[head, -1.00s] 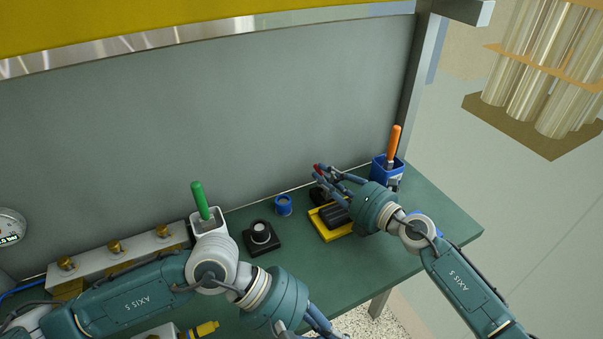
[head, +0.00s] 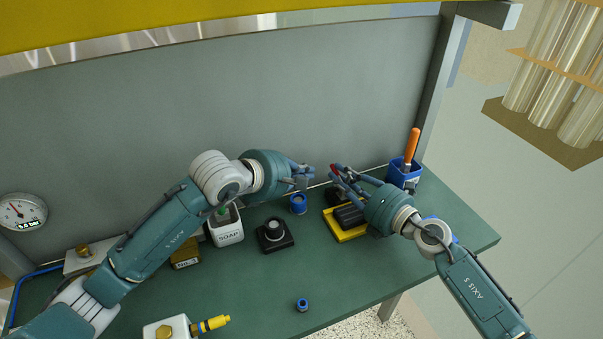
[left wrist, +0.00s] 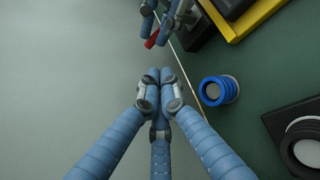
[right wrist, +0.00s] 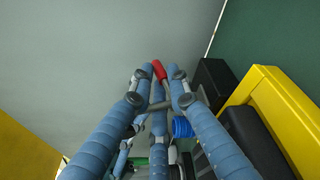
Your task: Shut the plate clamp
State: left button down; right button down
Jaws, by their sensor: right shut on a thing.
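The plate clamp has a yellow base (head: 345,232), black blocks and a lever with a red-tipped handle (right wrist: 159,70). It sits at the right of the green bench. My right gripper (head: 338,176) is closed around the lever just below the red tip, behind the yellow base. The red tip also shows in the left wrist view (left wrist: 152,40). My left gripper (head: 308,176) is empty, its fingertips together in the left wrist view (left wrist: 160,80). It hovers a short way left of the right gripper and the handle. The lever's lower end is partly hidden by fingers.
A blue ring part (head: 298,203) and a black block with a round top (head: 274,235) stand left of the clamp. A blue holder with an orange handle (head: 411,148) stands close on the right.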

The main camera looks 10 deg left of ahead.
pick_arm(q)
jog(key=x, duration=0.6)
jog(key=shift+s, duration=0.15)
pick_arm(e)
jog(key=shift+d+f, duration=0.1)
pick_arm(q)
jog(key=shift+d+r, duration=0.45)
pick_arm(e)
jog(key=c, duration=1.7)
grip_release()
jog(key=shift+c, duration=0.2)
